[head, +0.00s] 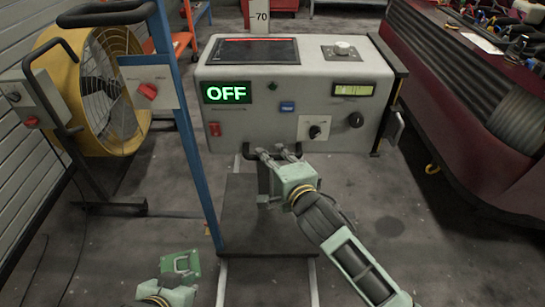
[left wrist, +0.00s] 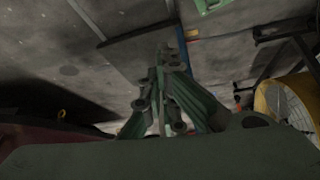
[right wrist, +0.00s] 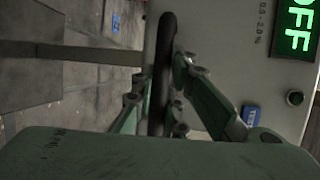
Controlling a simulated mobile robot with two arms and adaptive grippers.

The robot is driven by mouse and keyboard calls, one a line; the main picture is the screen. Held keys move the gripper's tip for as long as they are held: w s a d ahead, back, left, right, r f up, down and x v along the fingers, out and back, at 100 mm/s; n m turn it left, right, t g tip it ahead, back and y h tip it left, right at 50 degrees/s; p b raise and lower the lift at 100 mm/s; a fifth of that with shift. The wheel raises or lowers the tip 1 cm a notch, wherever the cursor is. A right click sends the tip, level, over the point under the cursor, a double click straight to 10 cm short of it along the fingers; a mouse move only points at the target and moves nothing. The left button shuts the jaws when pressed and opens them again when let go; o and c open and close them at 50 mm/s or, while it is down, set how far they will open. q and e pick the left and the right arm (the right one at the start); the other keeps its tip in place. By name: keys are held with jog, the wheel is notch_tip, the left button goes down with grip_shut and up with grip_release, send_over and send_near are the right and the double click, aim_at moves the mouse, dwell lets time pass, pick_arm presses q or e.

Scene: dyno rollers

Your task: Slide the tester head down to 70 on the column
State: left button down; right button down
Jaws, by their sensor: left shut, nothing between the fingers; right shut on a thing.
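The tester head (head: 290,95) is a grey box with a lit green OFF display, knobs and a small yellowish screen. It stands upright in the middle of the head view. A black bar handle (right wrist: 167,50) runs along the box's lower front edge. My right gripper (head: 275,156) is shut on this handle. My left gripper (head: 181,264) is low at the left, away from the box, shut and empty; its closed fingers show in the left wrist view (left wrist: 163,80).
A yellow fan (head: 100,90) is further left. A dark red vehicle (head: 450,110) fills the right side. A dark base plate (head: 240,235) lies below the box.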

jog(key=shift+f, duration=0.15)
